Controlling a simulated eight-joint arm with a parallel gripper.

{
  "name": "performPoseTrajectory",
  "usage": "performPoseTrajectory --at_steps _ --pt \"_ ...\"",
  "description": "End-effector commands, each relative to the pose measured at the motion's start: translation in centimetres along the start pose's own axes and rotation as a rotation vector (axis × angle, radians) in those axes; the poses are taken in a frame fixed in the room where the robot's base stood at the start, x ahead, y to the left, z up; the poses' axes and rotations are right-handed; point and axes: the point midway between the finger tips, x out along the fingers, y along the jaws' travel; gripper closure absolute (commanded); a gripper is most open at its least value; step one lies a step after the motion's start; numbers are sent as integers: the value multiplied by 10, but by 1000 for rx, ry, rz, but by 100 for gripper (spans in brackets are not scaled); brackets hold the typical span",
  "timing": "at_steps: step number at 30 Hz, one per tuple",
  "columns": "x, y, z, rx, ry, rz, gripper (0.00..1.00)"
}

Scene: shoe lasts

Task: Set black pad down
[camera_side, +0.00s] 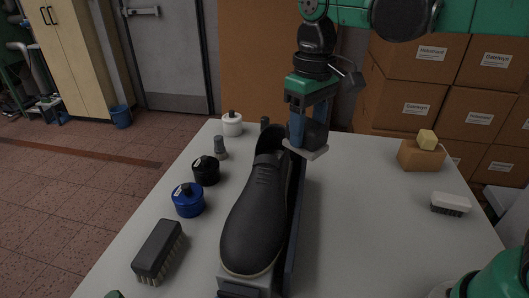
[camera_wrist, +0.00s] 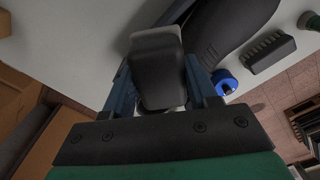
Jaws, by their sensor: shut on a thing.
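The black pad (camera_side: 317,134) has a dark upper part and a pale grey plate-like underside. My gripper (camera_side: 302,132) is shut on it, with blue fingers on both sides. It is held above the table beside the heel end of a black shoe (camera_side: 258,213). In the wrist view the pad (camera_wrist: 160,78) fills the space between the fingers (camera_wrist: 163,92), its pale edge at the far end. The pad's underside is hidden, and I cannot tell the exact gap to the table. The shoe rests on a grey stand (camera_side: 243,283) with a dark upright side.
A white brush (camera_side: 450,203) and a brown block (camera_side: 421,156) stand right.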

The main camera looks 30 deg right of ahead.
Motion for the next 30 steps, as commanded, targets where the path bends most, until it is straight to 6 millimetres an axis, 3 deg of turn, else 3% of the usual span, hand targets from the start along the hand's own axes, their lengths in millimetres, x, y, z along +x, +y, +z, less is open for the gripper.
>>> performPoseTrajectory --at_steps 3,7,20,25,30 --pt "6 37 -8 105 0 0 100" --pt "10 58 -11 160 0 0 100" --pt "10 62 -11 170 0 0 100" --pt "6 37 -8 103 0 0 100" --pt "-6 -31 12 -94 0 0 100"
